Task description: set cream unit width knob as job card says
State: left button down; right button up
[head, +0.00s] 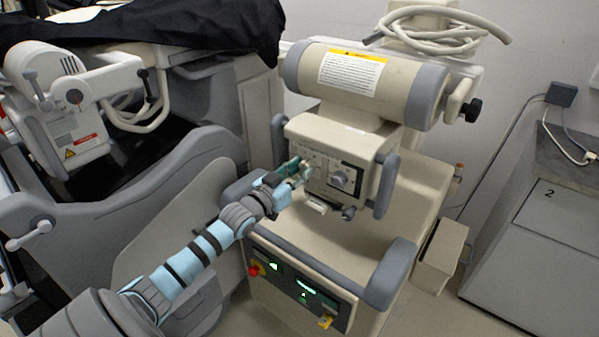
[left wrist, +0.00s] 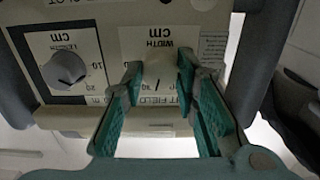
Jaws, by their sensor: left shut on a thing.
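The cream unit (head: 352,142) has a control face with two knobs. In the left wrist view, which is upside down, the width knob (left wrist: 160,68) is a pale knob under the printed word WIDTH CM. My left gripper (left wrist: 165,82) has its green-sided fingers on either side of this knob and is shut on it. The fingers hide much of its dial, so I cannot read its setting. The length knob (left wrist: 66,70) sits beside it, untouched. In the head view my left gripper (head: 298,172) covers the width knob, and the length knob (head: 341,180) shows to its right. No readable job card shows.
A cream cylinder (head: 325,80) with a yellow-topped label (head: 351,73) lies above the face. A grey bumper rail (head: 310,272) runs round the cart below. A grey unit under a black cover (head: 150,35) stands at left. A grey cabinet (head: 545,240) is at right.

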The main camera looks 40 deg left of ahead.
pick_arm(q)
jog(key=m+b, duration=0.1)
jog(key=m, duration=0.1)
jog(key=m+b, duration=0.1)
jog(key=m, duration=0.1)
jog(key=shift+f+m, duration=0.2)
jog(key=shift+m, duration=0.1)
jog(key=shift+m+b, duration=0.8)
jog(key=shift+m, duration=1.2)
jog(key=c, duration=1.3)
grip_release()
jog(key=shift+r, duration=0.15)
